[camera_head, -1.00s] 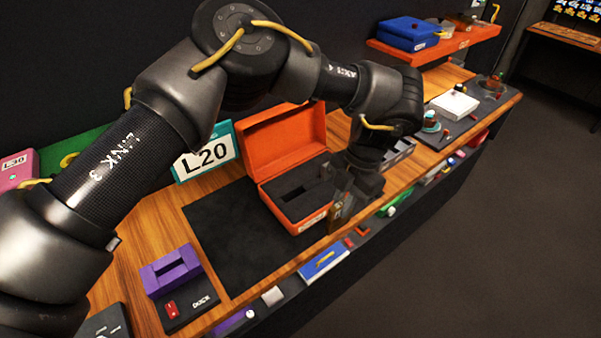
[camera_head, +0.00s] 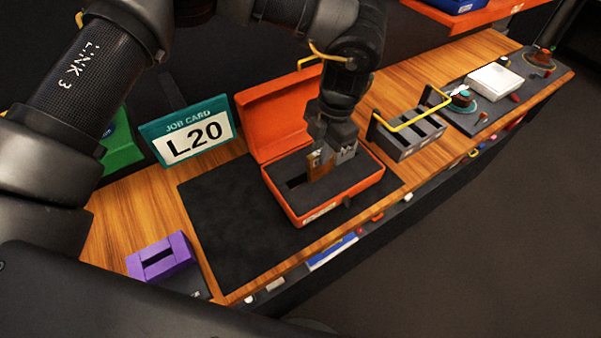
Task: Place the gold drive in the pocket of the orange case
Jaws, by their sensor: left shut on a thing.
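The orange case (camera_head: 303,213) stands open on a dark mat, its lid raised at the back. Its dark foam holds a slot-like pocket (camera_head: 296,183), partly hidden behind my gripper. My left gripper (camera_head: 322,163) points down over the foam, shut on the gold drive (camera_head: 313,166). Only a narrow gold-brown part of the drive shows at the fingers. The drive is at the pocket; I cannot tell whether its lower end is inside or just above. My right gripper is not in view.
A purple slotted block (camera_head: 164,262) stands at the front left. A job card reading L20 (camera_head: 190,141) stands behind the mat (camera_head: 222,215). Right of the case is a grey rack (camera_head: 408,137) with a yellow handle. Bare wood lies between case and rack.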

